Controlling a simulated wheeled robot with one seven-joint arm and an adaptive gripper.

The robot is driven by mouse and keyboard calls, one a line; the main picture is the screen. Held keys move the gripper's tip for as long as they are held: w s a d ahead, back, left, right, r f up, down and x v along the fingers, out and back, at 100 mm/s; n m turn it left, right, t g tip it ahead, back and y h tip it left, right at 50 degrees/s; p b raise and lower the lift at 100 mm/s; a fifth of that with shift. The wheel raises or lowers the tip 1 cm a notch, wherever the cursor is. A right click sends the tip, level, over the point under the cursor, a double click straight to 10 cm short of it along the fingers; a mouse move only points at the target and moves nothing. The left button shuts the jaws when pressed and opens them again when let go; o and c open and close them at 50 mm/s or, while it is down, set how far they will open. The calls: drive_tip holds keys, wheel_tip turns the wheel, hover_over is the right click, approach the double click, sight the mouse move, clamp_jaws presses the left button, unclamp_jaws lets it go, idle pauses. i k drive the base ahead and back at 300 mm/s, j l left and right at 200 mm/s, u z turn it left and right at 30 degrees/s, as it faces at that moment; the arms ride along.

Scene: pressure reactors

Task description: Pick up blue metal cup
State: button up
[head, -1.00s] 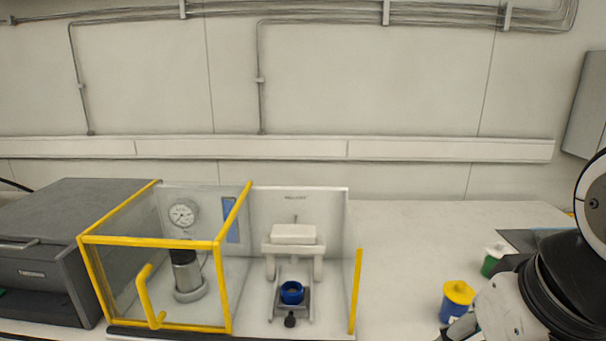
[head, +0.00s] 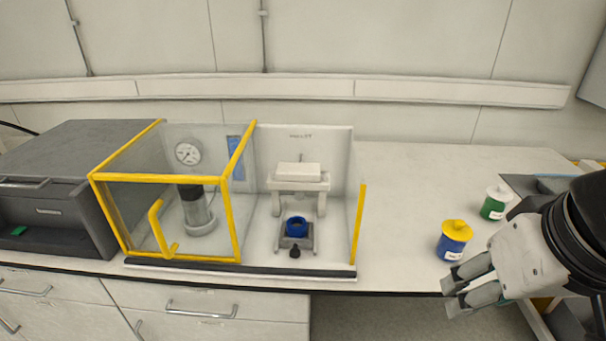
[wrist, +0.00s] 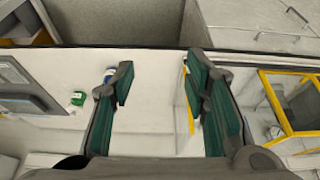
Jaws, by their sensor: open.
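The blue metal cup (head: 296,227) sits on a small grey stand inside the right bay of the yellow-framed enclosure (head: 240,200), below a white press-like part (head: 298,178). The front of that bay shows no yellow door frame across it. My gripper (head: 452,292) is at the lower right of the head view, near the bench's front edge, well to the right of the cup. In the wrist view its two green-padded fingers (wrist: 163,90) are spread apart with nothing between them. I cannot make out the cup in the wrist view.
A blue jar with a yellow lid (head: 454,241) stands just beyond my gripper. A green jar with a white lid (head: 495,203) is behind it. A dark grey box (head: 75,190) stands at the left. The bench between enclosure and jars (head: 400,210) is clear.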

sight(293, 232)
drive_tip(key=i+j+z, duration=0.15)
drive_tip(key=j, duration=0.15)
drive_tip(key=i+j+z, duration=0.15)
drive_tip(key=j, duration=0.2)
drive_tip(key=j+z, duration=0.15)
drive_tip(key=j, duration=0.2)
drive_tip(key=i+j+z, duration=0.15)
drive_tip(key=j, duration=0.2)
